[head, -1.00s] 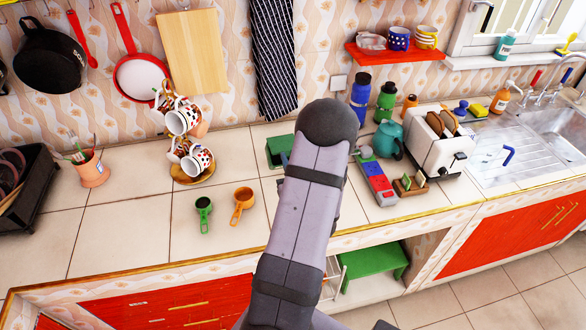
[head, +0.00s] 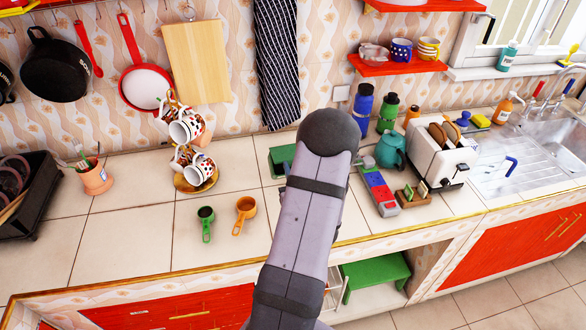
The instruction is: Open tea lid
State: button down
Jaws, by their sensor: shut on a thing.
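My gripper is not in view; my own arm rises through the middle of the head view and may hide it. A green box (head: 279,160) on the counter is partly covered by the arm. Right of the arm lies a long low item in red, blue and grey (head: 379,190). A teal teapot or kettle (head: 391,149) stands behind it. I cannot tell which of these has the tea lid, nor whether any lid is open.
A mug tree (head: 197,172) and green (head: 206,222) and orange (head: 243,214) measuring scoops are left of the arm. A white toaster (head: 437,155), bottles and a sink (head: 556,131) are on the right. The counter's front left is clear.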

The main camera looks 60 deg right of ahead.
jog(key=c, duration=1.6)
grip_release()
jog(key=shift+c, duration=0.2)
jog(key=shift+s, duration=0.1)
jog(key=b+v, duration=0.1)
jog(key=v, duration=0.6)
jog(key=shift+a, duration=0.15)
